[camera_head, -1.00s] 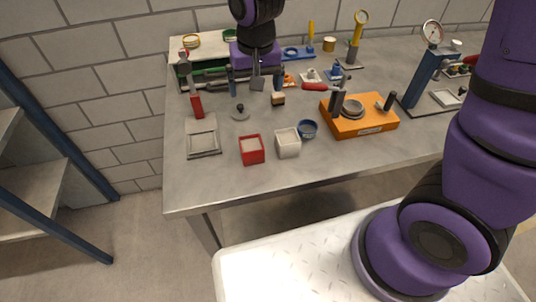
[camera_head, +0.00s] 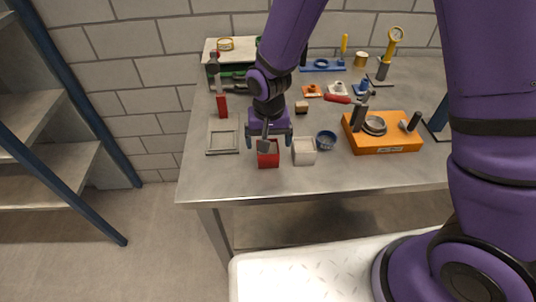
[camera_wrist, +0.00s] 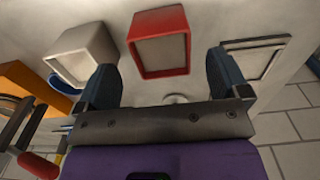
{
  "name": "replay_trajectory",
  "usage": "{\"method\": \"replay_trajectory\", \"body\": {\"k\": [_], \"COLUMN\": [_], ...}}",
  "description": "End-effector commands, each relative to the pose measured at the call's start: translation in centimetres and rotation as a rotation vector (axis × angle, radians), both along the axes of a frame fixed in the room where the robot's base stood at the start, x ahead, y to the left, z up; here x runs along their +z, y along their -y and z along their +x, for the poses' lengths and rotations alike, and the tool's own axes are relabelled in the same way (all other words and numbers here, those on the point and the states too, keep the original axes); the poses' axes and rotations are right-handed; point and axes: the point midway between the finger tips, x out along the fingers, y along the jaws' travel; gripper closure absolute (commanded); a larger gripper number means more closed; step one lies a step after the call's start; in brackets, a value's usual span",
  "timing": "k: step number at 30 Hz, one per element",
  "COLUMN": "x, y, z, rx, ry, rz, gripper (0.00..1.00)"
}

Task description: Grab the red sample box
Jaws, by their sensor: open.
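The red sample box (camera_head: 268,160) stands on the grey table near its front edge, with a pale top inside a red rim. In the wrist view the red box (camera_wrist: 160,42) lies ahead, roughly between the two spread fingers and beyond their tips. My gripper (camera_head: 269,143) is open and empty, pointing down above and just behind the box. In the head view it covers the box's upper part. Its blue-grey fingers also show in the wrist view (camera_wrist: 160,80). I see no contact with the box.
A white box (camera_head: 304,152) stands close to the red box's right, with a blue bowl (camera_head: 326,140) beyond it. A grey square frame (camera_head: 223,151) lies to the left. An orange block (camera_head: 385,146) with fittings is further right. The table's front edge is close.

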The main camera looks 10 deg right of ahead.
Motion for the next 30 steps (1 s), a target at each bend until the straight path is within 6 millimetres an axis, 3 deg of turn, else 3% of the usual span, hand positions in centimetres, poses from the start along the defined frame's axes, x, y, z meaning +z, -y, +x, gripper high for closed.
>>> {"method": "replay_trajectory", "body": {"k": [12,22,30], "x": [-4.6,-5.0,-5.0], "y": [-0.1,-0.2,-0.2], "z": [0.2,0.3,0.2], "rx": [0.0,0.0,0.0], "ry": [-0.001,0.0,0.0], "rz": [-0.001,0.0,0.0], "gripper": [0.06,0.06,0.67]}}
